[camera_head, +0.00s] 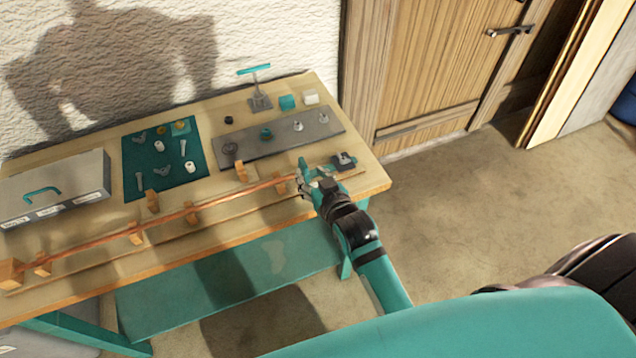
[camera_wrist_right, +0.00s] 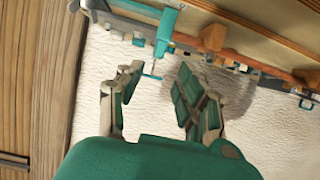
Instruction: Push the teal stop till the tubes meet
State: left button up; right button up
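A thin copper tube (camera_head: 215,201) runs along the front of the bench through wooden supports. Its right end passes behind my right gripper, so I cannot tell whether there is a gap between tubes. In the wrist view a copper tube (camera_wrist_right: 270,62) shows at the upper right. A teal block (camera_wrist_right: 167,28), apparently the stop, stands at the top of the wrist view, beyond my fingertips. My right gripper (camera_head: 306,182) is over the right end of the tube line; its fingers (camera_wrist_right: 157,82) are apart with nothing visible between them. My left gripper is out of view.
A dark clamp-like block (camera_head: 343,160) sits just right of my right gripper. Behind are a grey plate (camera_head: 300,138) with small parts, a teal mat (camera_head: 150,180), a teal T-handle (camera_head: 254,70) on a stand, and a grey toolbox (camera_head: 80,185). Floor right of the bench is clear.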

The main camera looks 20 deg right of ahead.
jog(key=shift+v, duration=2.1)
jog(key=s+d+f+n+g, duration=0.15)
jog(key=s+g, duration=0.35)
jog(key=s, duration=0.6)
jog(key=s+d+f+g, duration=0.25)
jog(key=s+g, duration=0.25)
jog(key=s, duration=0.6)
notch_tip(320, 180, down, 28)
jog(key=g+b, duration=0.1)
jog(key=b, duration=0.2)
jog(key=s+d+f+g+b, duration=0.1)
jog(key=s+d+f+b, duration=0.1)
jog(key=s+f, duration=1.5)
notch_tip(320, 180, down, 3)
jog(key=shift+s+d+r+g, duration=0.2)
jog(key=shift+s+g, duration=0.1)
jog(key=shift+s, duration=0.1)
